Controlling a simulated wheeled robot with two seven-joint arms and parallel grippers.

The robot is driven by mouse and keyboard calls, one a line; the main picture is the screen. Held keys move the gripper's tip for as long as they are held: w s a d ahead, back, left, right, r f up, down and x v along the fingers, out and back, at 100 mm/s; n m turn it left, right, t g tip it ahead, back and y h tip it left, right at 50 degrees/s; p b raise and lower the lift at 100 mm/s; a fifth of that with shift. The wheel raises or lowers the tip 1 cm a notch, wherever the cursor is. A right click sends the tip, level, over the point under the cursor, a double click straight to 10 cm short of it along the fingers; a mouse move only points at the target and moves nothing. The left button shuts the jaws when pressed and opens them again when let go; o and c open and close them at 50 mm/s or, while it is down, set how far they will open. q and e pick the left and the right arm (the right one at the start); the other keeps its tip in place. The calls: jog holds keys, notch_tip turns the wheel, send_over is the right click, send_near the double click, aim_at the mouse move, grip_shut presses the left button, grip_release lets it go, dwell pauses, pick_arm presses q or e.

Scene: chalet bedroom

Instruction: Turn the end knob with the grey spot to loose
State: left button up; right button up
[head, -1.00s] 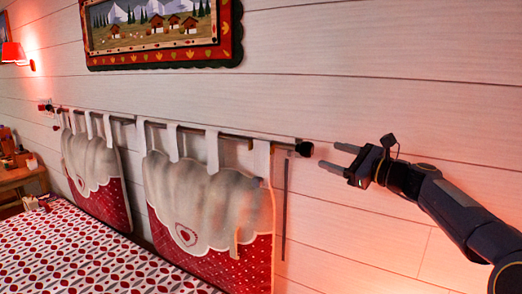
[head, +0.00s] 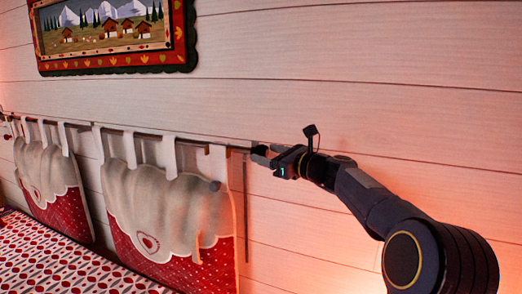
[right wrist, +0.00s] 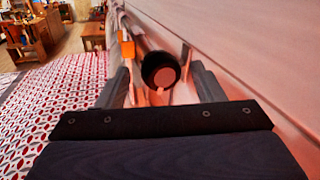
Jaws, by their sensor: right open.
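The black round end knob (right wrist: 158,70) shows in the right wrist view, its flat pinkish face towards the camera. A small pale mark sits at the lower edge of the face; I cannot make out a grey spot. My right gripper (right wrist: 161,82) is open, with one finger on each side of the knob; I cannot tell whether either touches it. In the head view my right gripper (head: 262,155) is at the right end of the curtain rod (head: 200,143), and its fingers largely hide the knob. My left gripper is not in view.
Two red-and-white fabric panels (head: 170,210) hang from the rod by loops. The plank wall (head: 400,100) runs close behind the gripper. A bed with a patterned cover (head: 70,265) lies below left. A framed picture (head: 110,35) hangs above.

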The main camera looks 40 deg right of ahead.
jog(key=shift+w+a, duration=0.2)
jog(key=shift+w, duration=0.85)
jog(key=shift+c, duration=0.3)
